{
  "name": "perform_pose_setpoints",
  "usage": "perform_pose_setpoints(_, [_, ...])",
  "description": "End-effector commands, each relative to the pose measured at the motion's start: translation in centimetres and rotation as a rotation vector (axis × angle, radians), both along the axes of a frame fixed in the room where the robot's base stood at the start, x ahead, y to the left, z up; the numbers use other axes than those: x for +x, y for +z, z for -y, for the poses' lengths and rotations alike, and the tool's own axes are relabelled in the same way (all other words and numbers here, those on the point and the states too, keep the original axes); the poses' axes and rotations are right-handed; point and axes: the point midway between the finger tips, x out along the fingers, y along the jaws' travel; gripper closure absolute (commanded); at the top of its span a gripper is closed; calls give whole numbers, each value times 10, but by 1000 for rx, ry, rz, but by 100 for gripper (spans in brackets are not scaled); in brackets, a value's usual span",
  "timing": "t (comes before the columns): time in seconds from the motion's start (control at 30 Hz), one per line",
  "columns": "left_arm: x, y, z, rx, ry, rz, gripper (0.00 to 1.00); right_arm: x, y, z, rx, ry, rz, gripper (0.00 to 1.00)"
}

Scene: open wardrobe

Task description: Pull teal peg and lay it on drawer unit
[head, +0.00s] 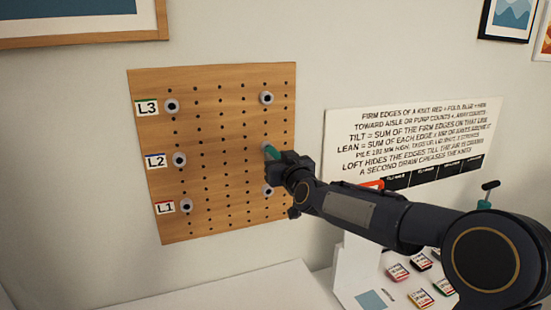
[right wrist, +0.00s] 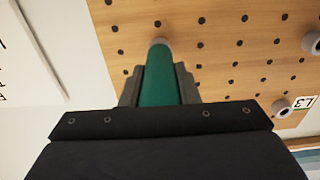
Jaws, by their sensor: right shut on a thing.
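The teal peg (head: 270,152) sticks out of the right side of the wooden pegboard (head: 220,130), in the middle row. My right gripper (head: 286,162) is shut on the peg. In the right wrist view the peg (right wrist: 160,85) lies between the two fingers (right wrist: 160,92), and its far end meets a pale round collar at the board. Whether it is still seated there I cannot tell. A white surface (head: 230,290) lies below the board; I cannot tell if it is the drawer unit. My left gripper is not in view.
Several grey collars (head: 172,105) stand out from the board, beside labels L3, L2 and L1. A white text sign (head: 410,140) hangs to the right. Several small labelled blocks (head: 398,272) lie at lower right, below my arm. The white surface looks clear.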

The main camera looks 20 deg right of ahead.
Motion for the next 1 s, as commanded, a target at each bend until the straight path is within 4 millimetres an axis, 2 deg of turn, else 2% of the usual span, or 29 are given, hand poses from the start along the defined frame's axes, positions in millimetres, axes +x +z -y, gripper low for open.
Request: perform_pose_setpoints(1.0, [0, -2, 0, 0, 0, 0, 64, -12, 2, -1, 0, 0, -1, 99])
